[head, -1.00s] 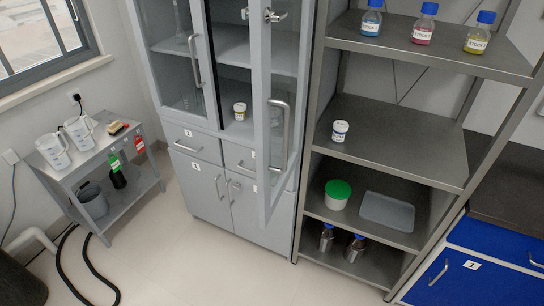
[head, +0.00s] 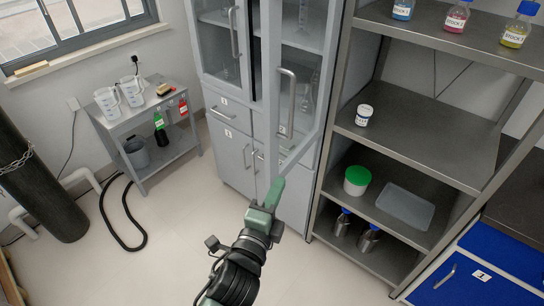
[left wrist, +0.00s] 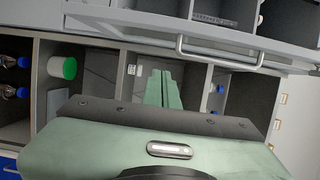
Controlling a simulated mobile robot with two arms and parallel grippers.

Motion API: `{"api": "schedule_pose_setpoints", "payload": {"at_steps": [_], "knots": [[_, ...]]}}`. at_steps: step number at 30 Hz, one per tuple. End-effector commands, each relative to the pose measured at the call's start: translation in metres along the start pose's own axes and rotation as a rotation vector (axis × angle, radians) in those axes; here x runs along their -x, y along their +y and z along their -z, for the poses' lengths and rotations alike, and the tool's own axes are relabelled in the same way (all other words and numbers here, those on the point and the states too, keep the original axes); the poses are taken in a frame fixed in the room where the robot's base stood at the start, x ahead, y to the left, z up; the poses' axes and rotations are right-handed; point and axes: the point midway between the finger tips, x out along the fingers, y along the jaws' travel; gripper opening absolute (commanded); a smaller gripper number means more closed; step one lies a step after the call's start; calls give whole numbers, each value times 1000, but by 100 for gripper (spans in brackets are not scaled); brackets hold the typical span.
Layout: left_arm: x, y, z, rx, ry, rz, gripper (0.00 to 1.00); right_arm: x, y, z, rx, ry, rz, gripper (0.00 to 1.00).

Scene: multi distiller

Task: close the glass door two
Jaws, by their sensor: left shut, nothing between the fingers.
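The grey cabinet (head: 222,90) has a right glass door (head: 270,80), which stands swung open toward me with its long metal handle (head: 287,103). The left glass door (head: 229,50) looks shut. My left gripper (head: 276,187) is shut and empty, low in front of the cabinet and near the open door's lower edge; whether it touches the door cannot be told. In the left wrist view, its fingers (left wrist: 164,88) are together, and a grey frame with a handle (left wrist: 235,58) crosses above them. My right gripper is not in view.
A metal shelf unit (head: 430,150) with bottles and a green-lidded tub (head: 357,180) stands close on the right. A side table (head: 150,121) with jugs is at the left. The floor (head: 165,235) in front of the cabinet is mostly clear.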

Motion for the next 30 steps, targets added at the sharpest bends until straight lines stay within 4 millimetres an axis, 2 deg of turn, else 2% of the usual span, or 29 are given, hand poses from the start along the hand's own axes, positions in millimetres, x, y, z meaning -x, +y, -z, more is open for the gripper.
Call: {"api": "schedule_pose_setpoints", "payload": {"at_steps": [6,14,18,21,30], "knots": [[-40,-3,0,3,-1,-1,0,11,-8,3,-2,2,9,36],[-95,-2,0,4,0,-1,0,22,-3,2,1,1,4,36],[-99,-2,-23,0,-1,-4,0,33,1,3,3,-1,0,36],[-101,-1,-32,2,1,-3,0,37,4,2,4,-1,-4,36],[-102,2,-39,6,1,-3,0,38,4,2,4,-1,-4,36]]}}
